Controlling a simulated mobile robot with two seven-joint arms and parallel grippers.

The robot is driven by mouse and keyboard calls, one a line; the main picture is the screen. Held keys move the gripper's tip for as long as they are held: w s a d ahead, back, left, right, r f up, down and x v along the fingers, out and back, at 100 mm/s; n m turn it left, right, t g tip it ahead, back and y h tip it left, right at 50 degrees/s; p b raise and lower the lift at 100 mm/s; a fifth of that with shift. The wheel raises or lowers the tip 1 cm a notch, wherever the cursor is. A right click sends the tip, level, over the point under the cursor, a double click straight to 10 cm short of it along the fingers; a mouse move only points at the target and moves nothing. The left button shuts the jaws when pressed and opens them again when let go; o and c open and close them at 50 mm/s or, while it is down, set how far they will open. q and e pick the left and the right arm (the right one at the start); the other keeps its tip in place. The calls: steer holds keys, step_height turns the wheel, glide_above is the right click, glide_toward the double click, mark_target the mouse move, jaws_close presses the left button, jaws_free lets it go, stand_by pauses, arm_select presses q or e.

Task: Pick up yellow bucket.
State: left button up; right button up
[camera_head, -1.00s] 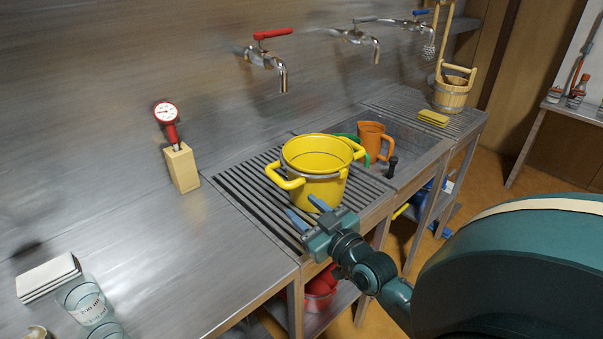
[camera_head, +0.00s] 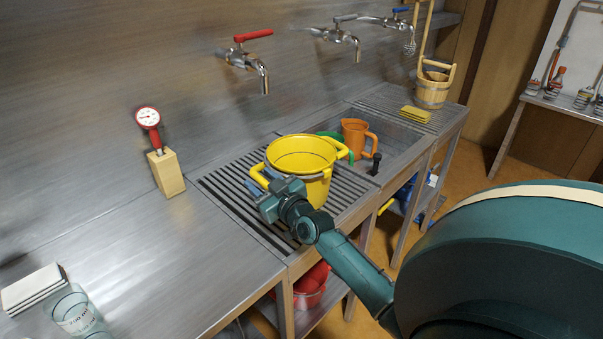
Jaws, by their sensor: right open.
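The yellow bucket (camera_head: 316,188) stands upright on the slatted drainboard (camera_head: 235,203), with a grey band below its rim and a handle on each side. My right gripper (camera_head: 264,180) is open at the bucket's near left side, close to its left handle (camera_head: 256,173). The fingers are partly hidden behind the gripper body, and I cannot tell whether they touch the handle. My left gripper is not in view.
An orange jug (camera_head: 354,138) stands in the sink just behind the bucket. A gauge on a wooden block (camera_head: 167,172) is to the left. Taps (camera_head: 246,58) jut from the wall above. The steel counter (camera_head: 150,255) at front left is mostly clear.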

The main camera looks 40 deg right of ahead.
steer(key=shift+c, duration=0.3)
jaws_close()
steer(key=shift+r, duration=0.1)
